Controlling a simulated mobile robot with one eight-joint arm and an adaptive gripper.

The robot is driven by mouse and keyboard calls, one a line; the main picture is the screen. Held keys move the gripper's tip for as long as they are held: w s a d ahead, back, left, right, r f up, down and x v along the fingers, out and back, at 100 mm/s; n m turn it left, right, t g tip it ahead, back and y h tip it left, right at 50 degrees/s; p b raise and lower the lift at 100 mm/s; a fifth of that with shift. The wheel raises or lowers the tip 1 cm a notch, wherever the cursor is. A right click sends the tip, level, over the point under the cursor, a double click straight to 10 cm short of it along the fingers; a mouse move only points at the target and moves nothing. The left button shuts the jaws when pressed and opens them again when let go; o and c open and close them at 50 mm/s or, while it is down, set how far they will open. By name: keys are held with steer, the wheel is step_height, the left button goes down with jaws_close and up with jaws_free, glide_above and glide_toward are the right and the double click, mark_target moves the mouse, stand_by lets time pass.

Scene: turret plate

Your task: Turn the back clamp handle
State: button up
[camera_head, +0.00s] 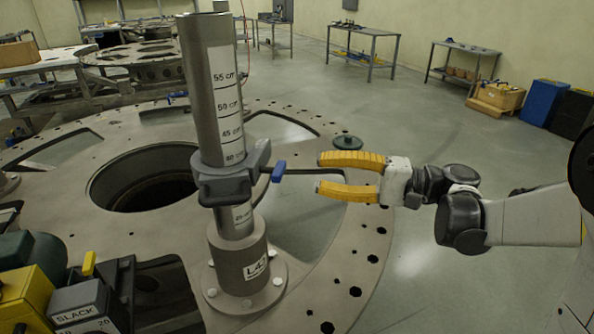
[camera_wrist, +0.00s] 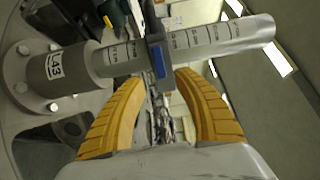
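A dark grey clamp (camera_head: 232,180) sits around an upright metal post (camera_head: 212,90) marked with a centimetre scale. A short blue lever (camera_head: 279,171) stands on the clamp's right side, and a thin dark bar (camera_head: 305,171) reaches right from there. My gripper (camera_head: 320,172) is open, with its yellow fingers above and below the bar in the head view. I cannot tell whether they touch it. In the wrist view the clamp (camera_wrist: 156,35) and blue lever (camera_wrist: 158,62) lie just beyond the open fingers (camera_wrist: 160,76). Which part is the back clamp handle is not clear.
The post stands in a bolted flange (camera_head: 245,280) on a large round plate (camera_head: 340,240) with holes and a wide central opening. A yellow and grey box marked SLACK (camera_head: 85,305) is at the lower left. Open floor lies to the right; benches stand far behind.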

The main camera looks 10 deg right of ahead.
steer(key=shift+v, duration=1.4)
